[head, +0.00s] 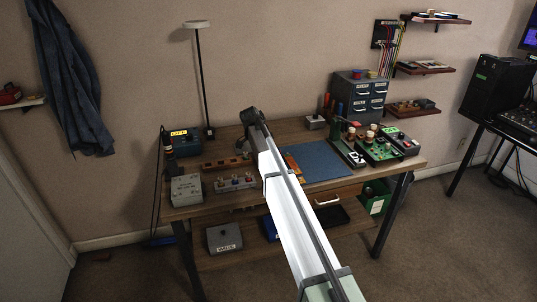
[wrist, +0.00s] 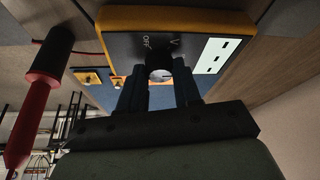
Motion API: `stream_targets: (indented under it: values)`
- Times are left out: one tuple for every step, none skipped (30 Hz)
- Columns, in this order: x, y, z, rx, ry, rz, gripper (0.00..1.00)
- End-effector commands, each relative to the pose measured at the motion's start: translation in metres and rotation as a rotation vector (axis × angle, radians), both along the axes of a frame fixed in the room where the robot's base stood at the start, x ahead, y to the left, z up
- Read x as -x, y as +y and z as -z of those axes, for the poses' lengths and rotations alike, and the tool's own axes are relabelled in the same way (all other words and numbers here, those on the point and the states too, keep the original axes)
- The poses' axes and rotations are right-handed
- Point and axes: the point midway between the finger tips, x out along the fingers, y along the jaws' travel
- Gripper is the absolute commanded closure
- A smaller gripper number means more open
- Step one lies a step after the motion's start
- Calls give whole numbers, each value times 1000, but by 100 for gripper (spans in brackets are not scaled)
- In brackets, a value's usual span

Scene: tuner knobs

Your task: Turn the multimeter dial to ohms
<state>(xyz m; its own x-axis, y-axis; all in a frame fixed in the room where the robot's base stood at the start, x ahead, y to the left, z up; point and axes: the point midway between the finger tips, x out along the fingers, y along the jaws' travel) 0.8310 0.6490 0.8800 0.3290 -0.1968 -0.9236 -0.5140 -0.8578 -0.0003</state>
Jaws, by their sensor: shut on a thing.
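The multimeter (wrist: 118,19) has an orange case and a dark face in the wrist view. Its lit display (wrist: 212,56) shows dashes. The labels OFF and V show beside the dial. The ohms mark is not visible, and I cannot tell where the dial points. In the head view my arm covers the gripper and most of that spot. An orange piece (head: 291,162) beside the arm may be part of the multimeter.
A red and black probe (wrist: 45,75) is at the left of the wrist view. The wooden bench (head: 228,150) holds a blue mat (head: 322,160), a grey box (head: 186,190), a knob panel (head: 236,184), a green circuit board (head: 379,151) and a drawer cabinet (head: 360,92). A thin lamp (head: 203,80) stands behind.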

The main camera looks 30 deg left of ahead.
Motion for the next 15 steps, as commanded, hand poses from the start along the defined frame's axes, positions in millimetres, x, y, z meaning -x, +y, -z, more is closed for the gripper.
stream_targets:
  values:
    - [0, 0, 0, -1, 1, 1, 98]
    - [0, 0, 0, -1, 0, 0, 98]
    - [0, 0, 0, -1, 0, 0, 63]
    - [0, 0, 0, -1, 0, 0, 61]
    - [0, 0, 0, -1, 0, 0, 58]
    - [0, 0, 0, -1, 0, 0, 54]
    - [0, 0, 0, -1, 0, 0, 51]
    - [0, 0, 0, -1, 0, 0, 48]
    - [0, 0, 0, 0, 1, -1, 44]
    - [0, 0, 0, -1, 1, -1, 43]
    - [0, 0, 0, 0, 1, -1, 43]
    - [0, 0, 0, -1, 1, -1, 43]
    - [0, 0, 0, -1, 1, -1, 43]
    - [0, 0, 0, 0, 1, -1, 43]
    - [0, 0, 0, -1, 1, -1, 43]
